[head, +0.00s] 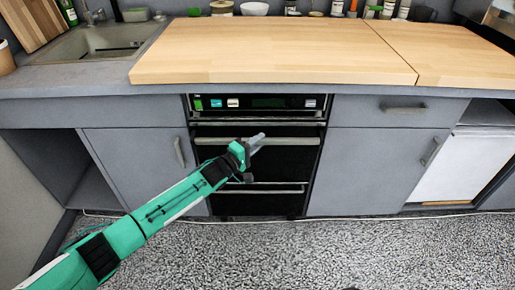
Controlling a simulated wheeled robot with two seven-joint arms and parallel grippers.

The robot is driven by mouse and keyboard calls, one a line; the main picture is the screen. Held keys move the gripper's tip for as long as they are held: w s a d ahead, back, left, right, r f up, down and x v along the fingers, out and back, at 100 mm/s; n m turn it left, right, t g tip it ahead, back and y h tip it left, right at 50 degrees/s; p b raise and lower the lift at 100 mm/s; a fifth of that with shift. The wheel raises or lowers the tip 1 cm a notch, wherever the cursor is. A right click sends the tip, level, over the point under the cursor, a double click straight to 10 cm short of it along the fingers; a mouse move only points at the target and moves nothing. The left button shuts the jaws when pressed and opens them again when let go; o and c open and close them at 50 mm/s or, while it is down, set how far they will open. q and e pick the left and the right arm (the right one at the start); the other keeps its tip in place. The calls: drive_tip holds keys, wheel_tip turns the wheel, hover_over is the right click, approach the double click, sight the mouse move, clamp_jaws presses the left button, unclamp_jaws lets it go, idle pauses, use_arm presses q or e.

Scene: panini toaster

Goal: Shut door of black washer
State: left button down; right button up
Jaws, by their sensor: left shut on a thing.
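The black washer (285,160) is built into the grey cabinets under the wooden counter, with a control panel (270,103) on top. Its front has an upper bar handle (295,141) and a lower bar handle (280,189). The front looks nearly flush with the cabinets; I cannot tell whether the door is fully shut. My left gripper (257,141) reaches in from the lower left and is shut at the upper handle, its fingers covering the middle of that bar. My left arm hides part of the washer's left side. My right gripper is not in view.
Grey cabinet doors stand on both sides of the washer (140,165) (375,170). An open compartment with a white panel (465,165) is at the right. The sink (95,42) is at the upper left. The speckled floor (290,255) in front is clear.

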use_arm(q)
drive_tip(key=shift+w+r+n, duration=0.15)
drive_tip(key=shift+w, duration=0.5)
drive_tip(key=shift+w+r+n, duration=0.1)
drive_tip(key=shift+w+n, duration=0.05)
drive_tip(key=shift+w, duration=0.5)
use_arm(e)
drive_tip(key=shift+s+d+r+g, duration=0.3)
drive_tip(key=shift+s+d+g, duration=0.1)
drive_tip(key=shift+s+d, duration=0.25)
use_arm(q)
drive_tip(key=c, duration=1.2)
unclamp_jaws()
drive_tip(key=r+p+v, duration=0.1)
drive_tip(key=p+v, duration=0.1)
drive_tip(key=v, duration=1.2)
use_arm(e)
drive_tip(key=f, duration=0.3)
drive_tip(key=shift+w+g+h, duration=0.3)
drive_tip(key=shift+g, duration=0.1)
